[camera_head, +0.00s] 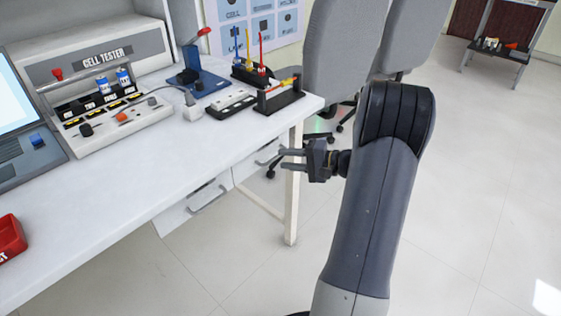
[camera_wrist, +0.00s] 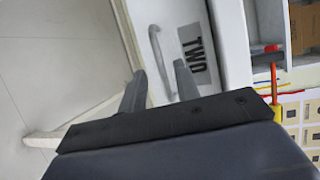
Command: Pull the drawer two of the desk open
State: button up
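The drawer marked TWO (camera_wrist: 180,22) shows in the wrist view as a pale front with a dark-lettered label. Its grey bar handle (camera_wrist: 156,45) runs up and down in that picture, left of the label. My gripper (camera_wrist: 159,68) is open and empty, with the handle beyond the gap between its fingers and apparently not held. In the head view my gripper (camera_head: 292,159) is at the desk's right end, fingers pointing left near the desk leg. Two drawer handles show under the desk, a nearer one (camera_head: 207,200) and a farther one (camera_head: 268,158); their labels are unreadable there.
The white desk (camera_head: 190,155) carries a cell tester (camera_head: 100,95), a laptop (camera_head: 30,145) and tool holders near its right corner. The desk leg (camera_head: 292,200) stands just below my gripper. Grey chairs (camera_head: 345,50) stand behind.

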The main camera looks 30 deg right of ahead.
jog(key=shift+x, duration=1.3)
jog(key=shift+c, duration=0.4)
grip_shut()
